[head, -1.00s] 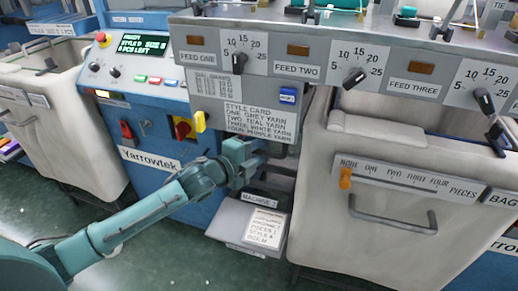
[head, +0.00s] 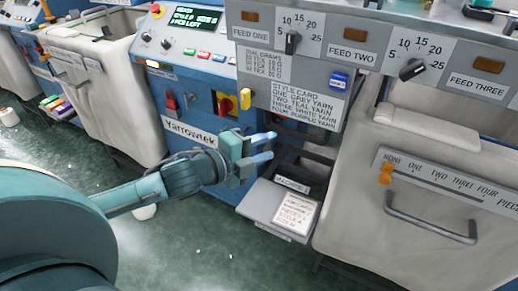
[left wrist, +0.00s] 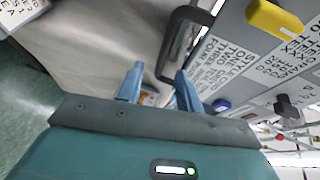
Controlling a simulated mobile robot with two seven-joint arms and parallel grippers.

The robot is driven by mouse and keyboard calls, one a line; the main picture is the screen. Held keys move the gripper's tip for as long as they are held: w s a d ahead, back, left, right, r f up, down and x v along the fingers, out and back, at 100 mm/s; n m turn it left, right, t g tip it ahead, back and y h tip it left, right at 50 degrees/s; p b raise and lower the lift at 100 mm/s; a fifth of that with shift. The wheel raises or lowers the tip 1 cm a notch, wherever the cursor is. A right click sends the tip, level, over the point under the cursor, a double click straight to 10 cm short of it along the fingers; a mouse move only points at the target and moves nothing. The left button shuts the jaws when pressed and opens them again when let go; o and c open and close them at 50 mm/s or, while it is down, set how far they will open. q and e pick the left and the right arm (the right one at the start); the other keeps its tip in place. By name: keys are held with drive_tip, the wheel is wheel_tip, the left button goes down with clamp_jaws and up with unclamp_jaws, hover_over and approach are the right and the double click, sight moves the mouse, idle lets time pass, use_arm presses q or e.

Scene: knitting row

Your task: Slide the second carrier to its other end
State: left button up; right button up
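The knitting machine's front panel (head: 300,75) fills the upper middle of the head view. Its upper edge is cut off by the picture, and I cannot make out the second carrier in either view now. My left gripper (head: 270,147) is open and empty below the style card (head: 305,105), in front of the gap beside the blue cabinet. In the left wrist view its two blue fingers (left wrist: 159,72) stand apart, with nothing gripped between them. My right gripper is in neither view.
A yellow knob (head: 246,99) juts from the panel's left corner. A grey shelf with a card (head: 265,207) sits below the gripper. A pale bin (head: 420,170) with a handle and an orange slider (head: 386,173) stands at right. Open floor (head: 180,245) lies in front.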

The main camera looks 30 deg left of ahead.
use_arm(q)
drive_tip(key=shift+s+a+r, duration=0.15)
drive_tip(key=shift+s+a, duration=0.15)
drive_tip(key=shift+s, duration=0.35)
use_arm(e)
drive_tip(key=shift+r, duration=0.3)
